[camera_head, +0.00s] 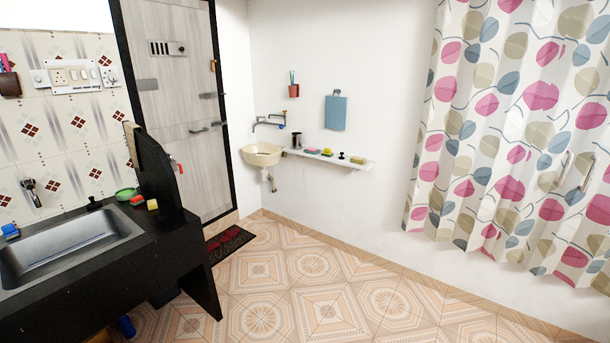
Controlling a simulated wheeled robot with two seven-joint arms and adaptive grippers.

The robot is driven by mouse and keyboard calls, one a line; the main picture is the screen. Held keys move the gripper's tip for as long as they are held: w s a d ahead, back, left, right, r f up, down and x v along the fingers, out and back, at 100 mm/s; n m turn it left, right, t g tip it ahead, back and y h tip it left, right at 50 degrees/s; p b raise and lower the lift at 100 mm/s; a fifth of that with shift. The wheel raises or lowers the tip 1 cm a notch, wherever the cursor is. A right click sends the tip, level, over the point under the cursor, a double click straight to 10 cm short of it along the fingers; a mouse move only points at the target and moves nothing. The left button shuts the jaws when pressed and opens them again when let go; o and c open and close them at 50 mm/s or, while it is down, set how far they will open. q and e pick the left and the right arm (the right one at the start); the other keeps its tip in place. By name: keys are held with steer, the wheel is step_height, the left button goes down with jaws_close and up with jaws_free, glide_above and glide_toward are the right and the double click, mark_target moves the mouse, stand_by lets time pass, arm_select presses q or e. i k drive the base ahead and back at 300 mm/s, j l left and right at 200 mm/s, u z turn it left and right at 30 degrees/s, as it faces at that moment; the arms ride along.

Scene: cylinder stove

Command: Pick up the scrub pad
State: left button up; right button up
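I cannot tell which item is the scrub pad, as several small pad-like blocks are in view. On the black counter (150,240), a yellow block (152,204) and a red-and-yellow block (137,200) lie beside a green bowl (126,193). A blue block (10,231) sits at the sink's left edge. On the white wall shelf (300,153) lie a pink-and-green block (312,150), a yellow block (327,152) and a green-and-yellow block (357,160). Neither of my grippers is in view.
A steel sink (75,245) is set in the counter. A cream washbasin (262,154) hangs in the corner by the door (175,100). A patterned curtain (520,130) covers the right wall. The tiled floor (330,290) is clear, with a dark mat (228,242) near the door.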

mark_target(327, 151)
steer(key=i, duration=2.35)
steer(key=i+j+z, duration=0.1)
steer(key=i, duration=1.1)
